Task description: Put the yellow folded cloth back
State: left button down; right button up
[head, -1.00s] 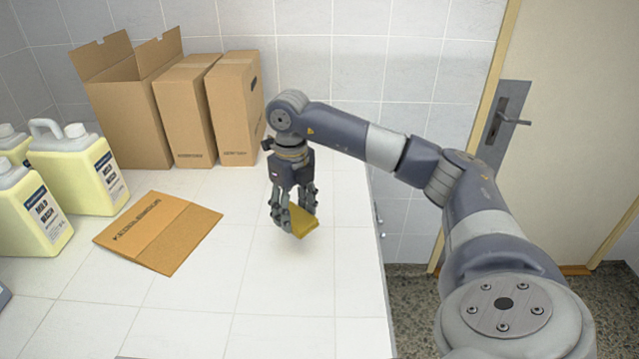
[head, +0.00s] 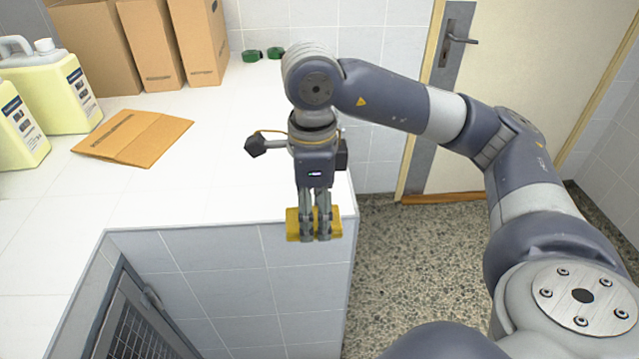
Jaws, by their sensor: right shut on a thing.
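The yellow folded cloth (head: 296,222) is in the fingers of my right gripper (head: 315,228). The gripper points down and is shut on the cloth, which sticks out on both sides of the fingers. In the head view, the cloth appears over the front edge of the white tiled counter (head: 230,205), near its right corner. I cannot tell its exact height, or whether it is in front of the edge. My left gripper is not in view.
A flattened cardboard sheet (head: 135,137) lies on the counter, with yellow jugs (head: 62,95) to its left. Cardboard boxes (head: 148,45) and two green items (head: 252,56) are at the back. A barred kennel door (head: 135,320) is below left. Speckled floor (head: 415,260) lies right of the counter.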

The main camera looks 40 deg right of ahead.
jog(key=w+d+p, duration=0.1)
jog(key=w, duration=0.1)
jog(key=w+d+p, duration=0.1)
jog(key=w+d, duration=0.1)
jog(key=w, duration=0.1)
jog(key=w+d+p, duration=0.1)
jog(key=w, duration=0.1)
jog(key=shift+w+d+f, duration=0.3)
jog(key=shift+w+d, duration=0.1)
jog(key=w+d, duration=0.1)
jog(key=w+d+p, duration=0.1)
jog(key=w, duration=0.1)
jog(key=w+d+f, duration=0.1)
jog(key=w, duration=0.1)
jog(key=shift+w+p, duration=0.1)
jog(key=shift+p, duration=0.3)
notch_tip(320, 180, down, 3)
jog(key=shift+d+f+p, duration=0.1)
jog(key=shift+p, duration=0.9)
jog(key=shift+f, duration=0.2)
jog(key=o, duration=0.6)
jog(key=shift+f+b, duration=0.15)
jog(key=shift+b, duration=0.15)
jog(key=o, duration=0.4)
